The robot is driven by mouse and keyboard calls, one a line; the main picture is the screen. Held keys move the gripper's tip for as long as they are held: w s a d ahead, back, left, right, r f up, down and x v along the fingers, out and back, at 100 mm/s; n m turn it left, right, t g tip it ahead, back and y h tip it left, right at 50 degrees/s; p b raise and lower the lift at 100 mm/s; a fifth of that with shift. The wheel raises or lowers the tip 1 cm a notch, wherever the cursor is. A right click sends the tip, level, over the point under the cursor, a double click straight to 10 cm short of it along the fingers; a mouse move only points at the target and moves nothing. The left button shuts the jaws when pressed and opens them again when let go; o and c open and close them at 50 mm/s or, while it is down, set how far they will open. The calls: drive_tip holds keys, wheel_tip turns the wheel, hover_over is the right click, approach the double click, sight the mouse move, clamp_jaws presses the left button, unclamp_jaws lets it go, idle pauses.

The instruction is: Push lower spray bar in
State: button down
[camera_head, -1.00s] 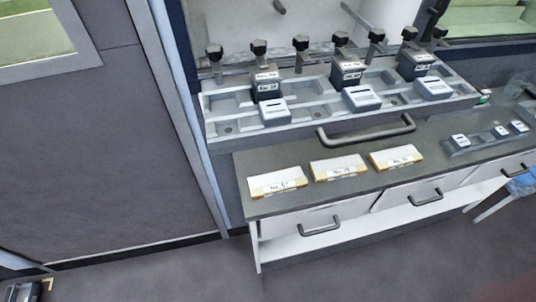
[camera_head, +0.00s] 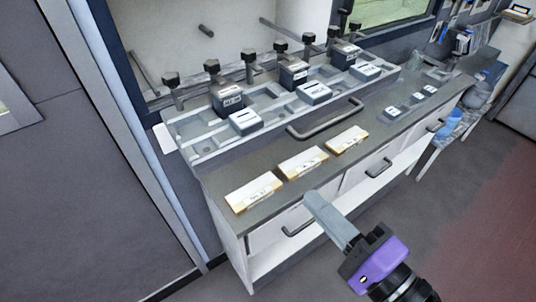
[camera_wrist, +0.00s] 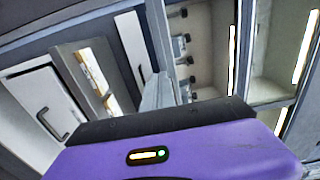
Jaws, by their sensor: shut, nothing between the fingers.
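My gripper (camera_head: 320,208) is shut and empty, its grey fingers pointing up and left in front of the bench drawers. In the wrist view its fingers (camera_wrist: 158,92) reach forward past the purple housing. Grey rods show in the pale tunnel opening: a slanted rod (camera_head: 146,76) at its left, a short stub (camera_head: 205,30) higher up and another rod (camera_head: 287,31) to the right. I cannot tell which is the lower spray bar. My gripper is well apart from all of them.
A grey tray (camera_head: 188,153) with labelled blocks stands before the opening, with a row of black-knobbed posts (camera_head: 212,66) along its back. A bar handle (camera_head: 326,125) is in front. Labelled boxes (camera_head: 253,192) lie on the bench (camera_head: 222,183). Floor at right is clear.

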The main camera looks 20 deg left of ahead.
sight(262, 146)
drive_tip(key=p+x, duration=0.3)
drive_tip(key=x, duration=1)
drive_tip(key=shift+d, duration=0.1)
drive_tip(key=shift+w, duration=0.15)
